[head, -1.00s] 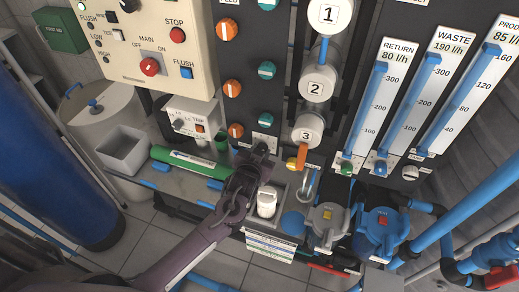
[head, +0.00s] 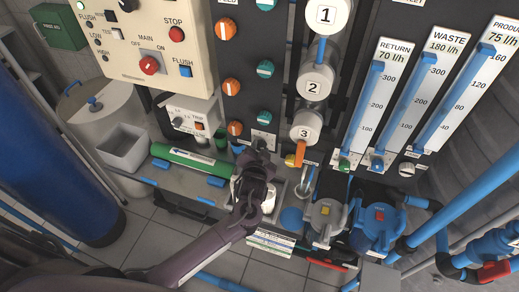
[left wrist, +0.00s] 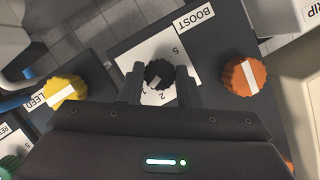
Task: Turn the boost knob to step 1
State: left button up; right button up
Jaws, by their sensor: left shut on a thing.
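The boost knob (left wrist: 158,74) is a small black knob on a white scale plate below the BOOST label (left wrist: 195,18) in the left wrist view. My left gripper (left wrist: 158,88) has one finger on each side of the knob and is shut on it. The digits 5, 2 and 1 show on the plate; which step the knob's light mark points at is not clear. In the head view my left gripper (head: 262,150) is at the lower dark panel, hiding most of the knob; the plate's top (head: 263,138) shows above it. My right gripper is not in view.
An orange knob (left wrist: 244,76) and a yellow knob (left wrist: 66,92) flank the boost knob. A green cylinder (head: 190,160) lies left of my gripper. The flow gauges read return 70, waste 180 and product 75 l/h.

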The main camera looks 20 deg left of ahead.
pick_arm(q)
jog(key=o, duration=1)
jog(key=shift+s, duration=0.1)
jog(key=shift+s+d+r, duration=0.1)
jog(key=shift+s, duration=0.2)
jog(key=b+v, duration=0.1)
jog(key=v, duration=0.6)
